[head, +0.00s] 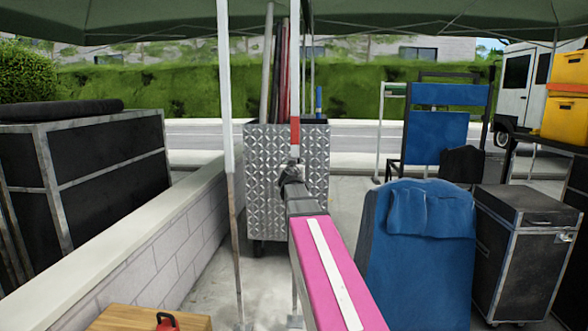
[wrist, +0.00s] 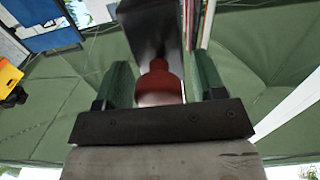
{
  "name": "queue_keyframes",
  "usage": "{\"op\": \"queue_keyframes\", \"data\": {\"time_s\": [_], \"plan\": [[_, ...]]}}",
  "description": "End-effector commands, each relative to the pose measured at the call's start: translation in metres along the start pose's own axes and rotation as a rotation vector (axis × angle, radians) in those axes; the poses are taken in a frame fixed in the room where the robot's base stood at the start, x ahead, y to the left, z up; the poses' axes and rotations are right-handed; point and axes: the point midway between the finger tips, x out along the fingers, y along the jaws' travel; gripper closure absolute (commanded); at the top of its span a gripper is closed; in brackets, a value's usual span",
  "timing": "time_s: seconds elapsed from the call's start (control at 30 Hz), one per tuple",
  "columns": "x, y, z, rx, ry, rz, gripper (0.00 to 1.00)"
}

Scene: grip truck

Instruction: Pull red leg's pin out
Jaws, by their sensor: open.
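The red leg (head: 295,133) is a thin upright pole with a red band and white just below it, in the middle of the head view in front of the metal cart. My gripper (head: 292,170) is at the leg, just below the red band. In the wrist view my gripper (wrist: 163,82) is open, with a green finger on each side. A rounded red piece with a pale end (wrist: 157,84) shows between the fingers; whether it touches them I cannot tell. I cannot make out the pin as a separate thing in either view.
A white pole (head: 225,90) stands close on the left. The diamond-plate cart (head: 258,190) with long poles is behind the leg. A low wall (head: 160,260) runs left; a blue-covered item (head: 420,260) stands right. A wooden box (head: 130,319) is at the bottom left.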

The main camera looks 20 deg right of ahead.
Motion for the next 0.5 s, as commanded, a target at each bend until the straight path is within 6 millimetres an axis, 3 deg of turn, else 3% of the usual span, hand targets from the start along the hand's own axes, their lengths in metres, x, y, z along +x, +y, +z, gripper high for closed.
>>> {"op": "queue_keyframes", "data": {"time_s": [0.27,0.43,0.5], "plan": [[0.0015,0.0002,0.0001,0.0,0.0,0.0,0.4],[0.0014,0.0002,0.0001,0.0,0.0,0.0,0.95],[0.0013,0.0002,0.0001,0.0,0.0,0.0,1.0]]}}
